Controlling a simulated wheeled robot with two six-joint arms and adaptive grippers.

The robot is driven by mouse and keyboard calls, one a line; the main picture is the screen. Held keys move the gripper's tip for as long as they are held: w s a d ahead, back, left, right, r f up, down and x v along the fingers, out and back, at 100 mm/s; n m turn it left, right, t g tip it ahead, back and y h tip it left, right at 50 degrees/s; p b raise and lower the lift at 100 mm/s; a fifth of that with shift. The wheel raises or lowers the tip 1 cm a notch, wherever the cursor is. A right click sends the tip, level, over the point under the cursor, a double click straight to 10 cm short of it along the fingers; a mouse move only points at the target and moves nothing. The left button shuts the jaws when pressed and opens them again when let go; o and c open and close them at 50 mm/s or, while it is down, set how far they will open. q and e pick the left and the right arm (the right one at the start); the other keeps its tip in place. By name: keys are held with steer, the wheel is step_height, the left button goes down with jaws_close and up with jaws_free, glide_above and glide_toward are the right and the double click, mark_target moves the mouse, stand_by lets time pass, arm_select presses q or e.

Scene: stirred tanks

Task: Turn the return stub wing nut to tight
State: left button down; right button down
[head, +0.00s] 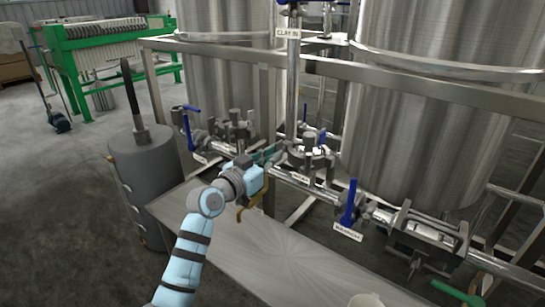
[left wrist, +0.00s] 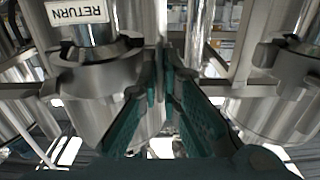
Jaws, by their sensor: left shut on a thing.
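The return stub shows in the left wrist view as a steel clamp (left wrist: 95,70) with an upside-down white RETURN label (left wrist: 78,12) beside it. The matching clamp in the head view (head: 312,158) is just right of my left gripper (head: 270,154). My left gripper's teal fingers (left wrist: 168,75) are closed together on a thin metal piece, which I take to be the wing nut (left wrist: 163,22). The fingers hide most of it, so its angle cannot be read. My right gripper is not in view.
Another clamp (head: 233,133) sits left of my gripper. Blue-handled valves (head: 349,203) stand along the pipe. Steel frame rails and two large tanks (head: 228,70) rise behind.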

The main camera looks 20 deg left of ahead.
arm_select(q)
steer(key=c, duration=1.8)
jaws_free()
steer(key=v, duration=1.2)
steer(key=shift+f, duration=0.1)
